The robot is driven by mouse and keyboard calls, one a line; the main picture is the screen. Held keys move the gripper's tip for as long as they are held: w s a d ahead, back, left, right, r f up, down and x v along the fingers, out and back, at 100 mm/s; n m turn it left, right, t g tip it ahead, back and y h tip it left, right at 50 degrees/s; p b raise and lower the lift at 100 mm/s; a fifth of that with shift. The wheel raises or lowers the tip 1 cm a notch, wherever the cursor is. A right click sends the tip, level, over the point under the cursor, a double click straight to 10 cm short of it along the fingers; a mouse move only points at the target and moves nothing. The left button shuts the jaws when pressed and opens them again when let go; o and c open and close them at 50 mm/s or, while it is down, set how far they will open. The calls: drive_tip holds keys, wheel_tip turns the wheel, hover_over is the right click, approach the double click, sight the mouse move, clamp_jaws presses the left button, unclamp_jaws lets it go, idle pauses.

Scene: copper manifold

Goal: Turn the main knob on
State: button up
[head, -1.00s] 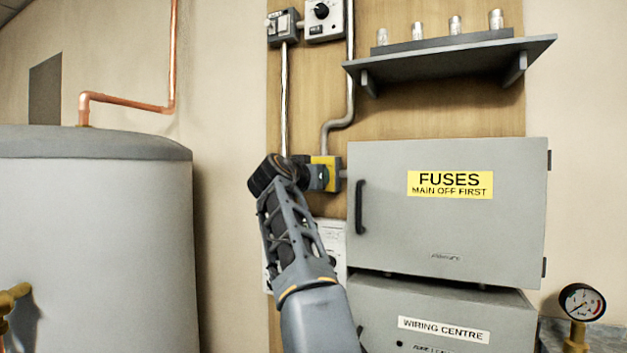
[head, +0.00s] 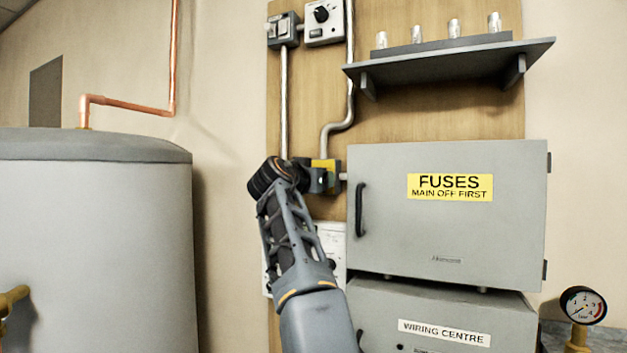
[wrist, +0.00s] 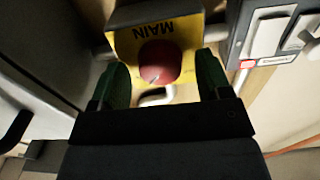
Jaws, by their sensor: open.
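The main knob (wrist: 160,63) is round and red, on a yellow plate marked MAIN (wrist: 192,40), which appears upside down in the wrist view. A small pale mark shows at the knob's lower edge. My gripper (wrist: 163,82) is open, with one green-padded finger on each side of the knob. A gap shows beside each finger, and I cannot tell how deep the fingers reach. In the head view the yellow plate (head: 328,163) shows just left of the fuse box, with my gripper (head: 322,180) in front of it; the knob is hidden there.
The grey fuse box (head: 450,230) with its black handle (head: 360,208) stands close to the right of my gripper. A wiring centre box (head: 430,305) is below it. A shelf (head: 450,60) with several metal cylinders is above. A large tank (head: 95,240) stands at left.

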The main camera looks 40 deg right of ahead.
drive_tip(key=b+v, duration=0.4)
drive_tip(key=v, duration=0.9)
drive_tip(key=shift+s+a, duration=0.15)
drive_tip(key=shift+a, duration=0.2)
